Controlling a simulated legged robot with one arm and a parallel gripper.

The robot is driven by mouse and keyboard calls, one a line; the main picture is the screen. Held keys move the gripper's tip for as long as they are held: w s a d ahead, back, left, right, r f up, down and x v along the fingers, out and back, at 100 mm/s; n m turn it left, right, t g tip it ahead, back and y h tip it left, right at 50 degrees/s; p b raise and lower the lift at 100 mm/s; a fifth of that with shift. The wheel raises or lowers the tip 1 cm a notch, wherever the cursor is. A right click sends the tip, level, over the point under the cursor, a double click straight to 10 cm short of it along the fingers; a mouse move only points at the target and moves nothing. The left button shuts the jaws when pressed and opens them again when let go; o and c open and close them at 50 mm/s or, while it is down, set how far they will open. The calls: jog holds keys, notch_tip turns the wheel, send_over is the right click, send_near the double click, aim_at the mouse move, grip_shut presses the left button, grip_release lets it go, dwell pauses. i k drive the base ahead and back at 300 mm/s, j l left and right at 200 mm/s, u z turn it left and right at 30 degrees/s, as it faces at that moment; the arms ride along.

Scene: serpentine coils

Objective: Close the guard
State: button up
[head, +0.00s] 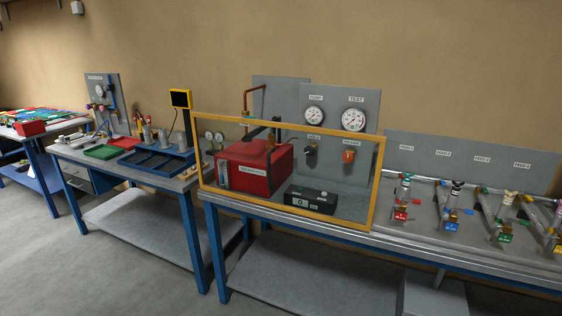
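The guard (377,185) is a yellow rectangular frame around a clear pane. It stands upright along the front of the middle bench, in front of a red box-shaped unit (243,171) and a black box with a small display (312,199). Two round gauges, PUMP (314,117) and TEST (353,119), sit on a grey panel behind it. A dark knob (310,151) and an orange knob (348,156) are below them. From this view I cannot tell how the guard is hinged or whether it is fully shut. My gripper is out of view.
A bench (60,147) at left holds green and red trays, a blue rack (157,162) and a yellow-framed screen (180,99). Several colour-tagged valves (405,196) stand at right. A low shelf (315,275) is under the middle bench. Grey floor (90,270) is clear at front left.

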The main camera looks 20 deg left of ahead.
aim_at(366, 227)
jog(key=i+j+u, duration=0.2)
jog(key=i+j, duration=0.3)
jog(key=j, duration=0.45)
jog(key=i+j+u, duration=0.25)
jog(key=i+j, duration=0.35)
jog(key=j, duration=0.25)
jog(key=i+j+u, duration=0.2)
jog(key=i+j, duration=0.4)
jog(key=j, duration=0.15)
